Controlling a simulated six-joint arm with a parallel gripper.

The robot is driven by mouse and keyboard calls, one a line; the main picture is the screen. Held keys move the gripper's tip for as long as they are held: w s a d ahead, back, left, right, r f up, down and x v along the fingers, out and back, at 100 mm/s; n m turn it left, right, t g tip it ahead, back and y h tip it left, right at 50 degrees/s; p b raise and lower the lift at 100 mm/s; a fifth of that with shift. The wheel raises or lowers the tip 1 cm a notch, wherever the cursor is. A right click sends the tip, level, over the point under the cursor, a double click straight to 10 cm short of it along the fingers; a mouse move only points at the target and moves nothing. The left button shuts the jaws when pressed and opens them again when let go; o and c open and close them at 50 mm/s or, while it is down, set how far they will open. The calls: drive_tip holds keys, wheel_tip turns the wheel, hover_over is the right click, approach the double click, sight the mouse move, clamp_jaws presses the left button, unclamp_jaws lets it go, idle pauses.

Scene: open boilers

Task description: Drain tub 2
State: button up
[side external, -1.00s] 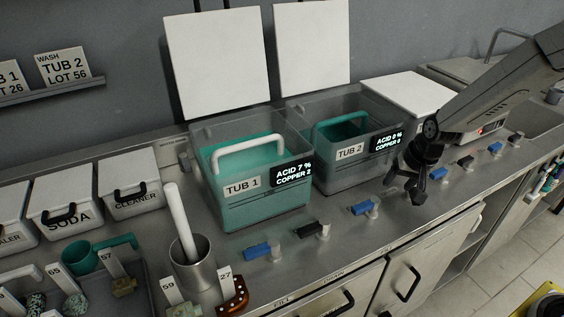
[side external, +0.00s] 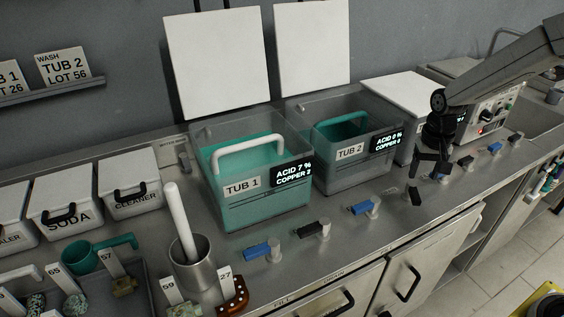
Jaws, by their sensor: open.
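Tub 2 (side external: 340,177) is a clear grey box with its white lid (side external: 312,45) raised behind it. Its display (side external: 386,142) reads acid 0 %, copper 0. A teal basket or scoop (side external: 340,128) sits inside; I cannot tell the liquid level. In front of the tub are a blue lever (side external: 362,208) and a black lever (side external: 413,196). The black one is turned at a different angle from the black lever of tub 1. My gripper (side external: 430,168) hangs open and empty, fingers down, behind and right of that black lever, apart from it.
Tub 1 (side external: 237,211), with teal liquid, stands left, with its blue lever (side external: 256,251) and black lever (side external: 310,229) in front. More levers (side external: 466,162) and a control box (side external: 495,108) are to the right. A steel cup (side external: 194,265) holds a white rod.

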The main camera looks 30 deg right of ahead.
sight(416, 195)
drive_tip(key=shift+f, duration=3.35)
clamp_jaws()
